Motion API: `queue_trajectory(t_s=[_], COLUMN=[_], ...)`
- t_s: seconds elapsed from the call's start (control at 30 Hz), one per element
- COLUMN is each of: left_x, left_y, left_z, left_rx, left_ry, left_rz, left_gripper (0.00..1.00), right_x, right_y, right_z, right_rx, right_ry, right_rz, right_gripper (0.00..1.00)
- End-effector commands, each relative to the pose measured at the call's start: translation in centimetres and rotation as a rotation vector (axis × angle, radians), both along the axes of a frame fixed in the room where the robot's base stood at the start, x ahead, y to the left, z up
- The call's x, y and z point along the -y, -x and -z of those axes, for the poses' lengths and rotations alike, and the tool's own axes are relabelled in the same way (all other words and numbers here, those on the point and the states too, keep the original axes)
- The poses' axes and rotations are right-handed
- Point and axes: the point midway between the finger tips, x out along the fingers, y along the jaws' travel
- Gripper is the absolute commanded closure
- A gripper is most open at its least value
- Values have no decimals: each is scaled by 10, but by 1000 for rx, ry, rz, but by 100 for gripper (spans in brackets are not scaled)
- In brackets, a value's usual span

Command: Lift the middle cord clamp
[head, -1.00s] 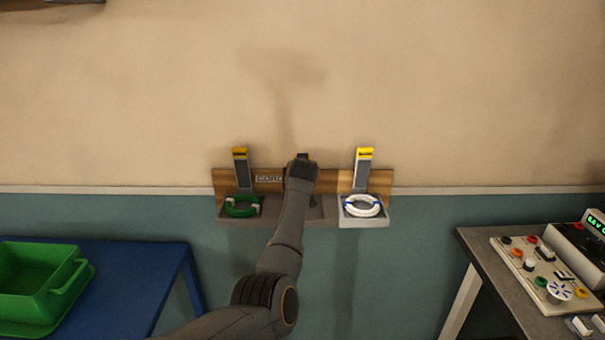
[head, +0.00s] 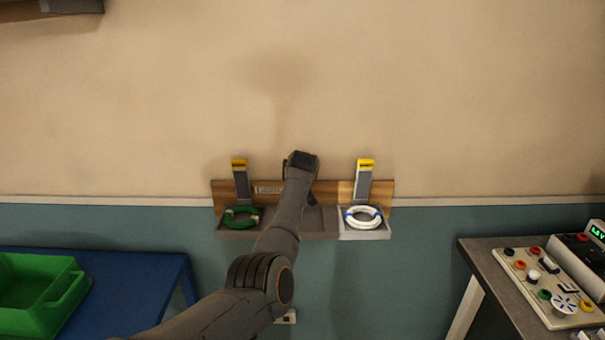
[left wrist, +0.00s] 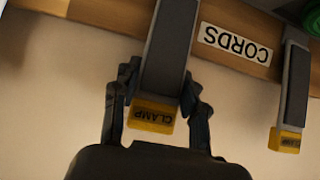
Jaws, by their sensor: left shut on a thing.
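The middle cord clamp (left wrist: 168,55) is a grey lever with a yellow tip marked CLAMP. In the left wrist view, my left gripper (left wrist: 155,103) has a dark finger on each side of it, shut on the lever near the yellow tip. In the head view my left arm and gripper (head: 300,163) cover this clamp. The clamp's hinge end is out of the wrist view, so its exact angle is hard to tell. My right gripper is not in view.
The left clamp (head: 241,182) stands above a green cord coil (head: 242,217), the right clamp (head: 364,182) above a white coil (head: 363,217). A wooden wall board (head: 335,190) carries them. A blue table (head: 140,270) and a grey bench (head: 490,265) flank the lower area.

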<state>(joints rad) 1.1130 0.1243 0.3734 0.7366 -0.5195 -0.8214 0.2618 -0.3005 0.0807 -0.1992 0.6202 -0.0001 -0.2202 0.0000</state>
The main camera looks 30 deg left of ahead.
Motion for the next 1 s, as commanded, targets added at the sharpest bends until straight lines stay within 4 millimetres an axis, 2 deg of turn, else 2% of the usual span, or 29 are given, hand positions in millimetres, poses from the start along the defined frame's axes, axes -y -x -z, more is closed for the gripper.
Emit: queue_trajectory(t_s=[0.03,0.07,0.17,0.63,1.0], left_x=[-3,-3,-3,2,23], left_y=[-1,-1,-1,3,37], left_z=[-9,-9,-8,-6,-30], left_rx=[17,17,15,8,9], left_ry=[-9,-9,-9,-5,-4], left_rz=[-2,-2,-1,0,0], left_gripper=[100,53,32,32,32], right_x=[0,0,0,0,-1], right_y=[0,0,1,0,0], right_z=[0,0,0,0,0], right_rx=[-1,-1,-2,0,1], right_ry=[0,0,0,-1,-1], right_rz=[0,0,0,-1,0], right_gripper=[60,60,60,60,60])
